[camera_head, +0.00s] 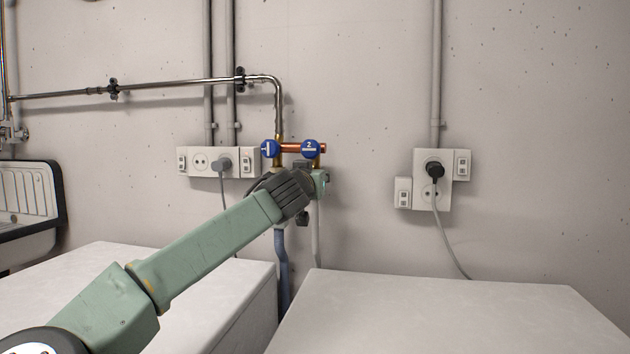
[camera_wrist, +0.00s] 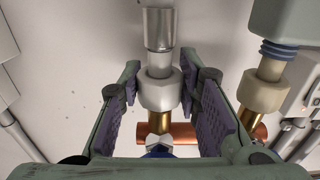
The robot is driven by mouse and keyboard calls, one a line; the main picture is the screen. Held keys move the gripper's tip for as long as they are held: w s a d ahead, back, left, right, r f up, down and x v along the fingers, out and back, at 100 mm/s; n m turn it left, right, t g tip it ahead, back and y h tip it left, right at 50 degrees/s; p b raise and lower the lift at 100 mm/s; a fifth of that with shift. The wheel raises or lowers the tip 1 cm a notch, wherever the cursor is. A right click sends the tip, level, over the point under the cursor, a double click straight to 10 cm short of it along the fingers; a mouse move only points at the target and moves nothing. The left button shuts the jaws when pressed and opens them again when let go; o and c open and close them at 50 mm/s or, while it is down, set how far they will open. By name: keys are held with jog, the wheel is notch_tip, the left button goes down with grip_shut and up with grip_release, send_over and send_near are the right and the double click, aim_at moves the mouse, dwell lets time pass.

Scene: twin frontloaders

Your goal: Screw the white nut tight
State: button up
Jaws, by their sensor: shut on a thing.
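The white nut (camera_wrist: 160,92) sits around a fitting between the two purple-padded fingers of my gripper (camera_wrist: 161,84) in the wrist view. My gripper is shut on this nut. A grey-white hose end (camera_wrist: 158,28) leads away from it, and a brass stub (camera_wrist: 160,122) shows on its other side. A second, cream-coloured nut (camera_wrist: 264,92) is on a parallel brass fitting, outside the right finger. In the head view my gripper (camera_head: 320,183) is just below the blue valve handle marked 2 (camera_head: 310,148); the nuts are hidden there.
A copper pipe (camera_head: 290,148) joins the valves; another blue handle (camera_head: 269,149) is marked 1. Sockets with plugged cables stand left (camera_head: 218,162) and right (camera_head: 432,180). Two white machine tops (camera_head: 450,310) (camera_head: 115,262) are below, with a narrow gap and a blue hose (camera_head: 282,258) between.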

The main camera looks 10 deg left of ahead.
jog(key=shift+f+b, duration=0.15)
jog(key=shift+b, duration=0.5)
jog(key=shift+n+y+b, duration=0.4)
jog(key=shift+y+b, duration=0.2)
jog(key=shift+b, duration=0.25)
